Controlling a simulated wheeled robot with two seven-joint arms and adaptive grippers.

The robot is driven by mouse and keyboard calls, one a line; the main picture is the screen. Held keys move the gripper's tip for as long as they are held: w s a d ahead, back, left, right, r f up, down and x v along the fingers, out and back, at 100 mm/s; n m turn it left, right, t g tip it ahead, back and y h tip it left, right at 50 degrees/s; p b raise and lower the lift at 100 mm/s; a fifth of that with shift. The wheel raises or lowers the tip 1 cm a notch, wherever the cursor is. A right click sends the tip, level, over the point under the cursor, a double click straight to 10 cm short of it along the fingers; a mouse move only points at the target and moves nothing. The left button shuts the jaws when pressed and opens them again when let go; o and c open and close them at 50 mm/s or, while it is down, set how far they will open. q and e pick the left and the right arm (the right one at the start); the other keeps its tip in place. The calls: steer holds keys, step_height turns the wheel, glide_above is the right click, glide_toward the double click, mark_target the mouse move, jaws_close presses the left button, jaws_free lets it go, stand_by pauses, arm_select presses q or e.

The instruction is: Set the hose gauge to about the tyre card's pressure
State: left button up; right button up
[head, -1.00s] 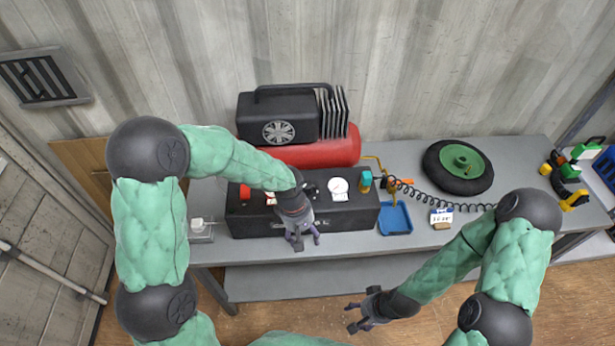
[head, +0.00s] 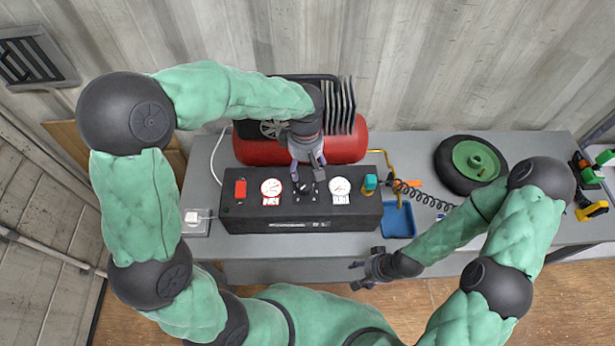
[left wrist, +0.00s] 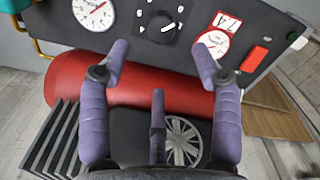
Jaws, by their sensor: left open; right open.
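The black compressor panel (head: 350,215) stands on the bench. It carries a left gauge with a red label (head: 271,187), a dark knob (left wrist: 168,22) and a right gauge (head: 341,186) beside the hose fitting. In the left wrist view the right gauge (left wrist: 95,10) is partly cut off at the top. Its reading is too small to tell. My left gripper (head: 307,178) is open and empty above the knob, apart from it in the left wrist view (left wrist: 160,58). My right gripper (head: 366,272) is open and empty off the bench's front edge. The tyre card is hidden behind my right arm.
A red tank (head: 250,148) lies behind the panel, and a red switch (head: 240,189) is at its left. A green fitting (head: 370,182), coiled hose (head: 425,195), blue tray (head: 399,222) and tyre (head: 451,164) are to the right. A plug (head: 192,217) sits far left.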

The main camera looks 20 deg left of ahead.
mark_target(306, 185)
arm_select(q)
step_height(306, 185, down, 10)
steer(key=shift+r+b, duration=0.2)
steer(key=shift+b, duration=0.25)
steer(key=c, duration=1.2)
